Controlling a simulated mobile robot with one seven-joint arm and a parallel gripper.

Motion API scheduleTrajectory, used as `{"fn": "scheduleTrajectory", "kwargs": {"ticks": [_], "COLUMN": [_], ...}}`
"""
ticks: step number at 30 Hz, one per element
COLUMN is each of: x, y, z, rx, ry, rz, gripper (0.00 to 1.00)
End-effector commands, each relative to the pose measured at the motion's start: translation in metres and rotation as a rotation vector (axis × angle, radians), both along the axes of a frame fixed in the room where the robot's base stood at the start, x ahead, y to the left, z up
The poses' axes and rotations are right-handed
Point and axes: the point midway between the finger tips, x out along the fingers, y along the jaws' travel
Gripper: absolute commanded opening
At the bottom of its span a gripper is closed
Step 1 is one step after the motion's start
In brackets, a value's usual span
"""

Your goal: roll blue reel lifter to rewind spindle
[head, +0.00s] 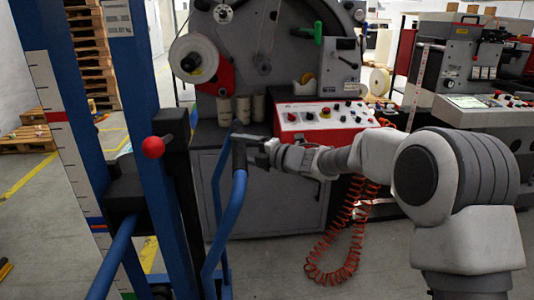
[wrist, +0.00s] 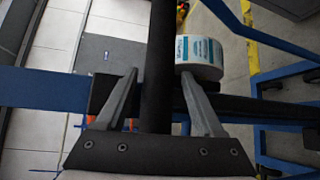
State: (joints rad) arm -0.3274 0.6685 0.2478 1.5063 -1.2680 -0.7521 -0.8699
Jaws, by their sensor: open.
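The blue reel lifter (head: 138,95) stands at the left of the head view, with tall blue posts and a curved blue handle (head: 229,225) carrying a black grip (head: 239,155). My gripper (head: 257,147) is at that grip. In the wrist view my gripper (wrist: 159,72) is open, its fingers on either side of a black bar (wrist: 160,45); whether they touch it is unclear. The grey rewinder (head: 265,65) stands behind. It has a white roll (head: 190,48) on a black hub (head: 191,62); I cannot tell whether this is the rewind spindle.
A red-edged control panel (head: 322,117) and a hanging orange coiled hose (head: 340,240) are right of the handle. A printed label roll (wrist: 200,58) shows beyond the bar in the wrist view. Pallets (head: 88,50) stand at the far left. Grey floor is open in front of the cabinet.

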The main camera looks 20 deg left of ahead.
Motion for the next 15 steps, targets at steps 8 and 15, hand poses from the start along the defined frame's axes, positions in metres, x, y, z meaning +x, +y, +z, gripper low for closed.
{"fn": "scheduleTrajectory", "kwargs": {"ticks": [8, 15], "x": [-0.015, -0.032], "y": [-0.057, -0.112], "z": [0.010, 0.018], "rx": [-0.001, -0.001], "ry": [0.000, 0.000], "rz": [-0.006, -0.006], "gripper": [0.69, 0.69]}}
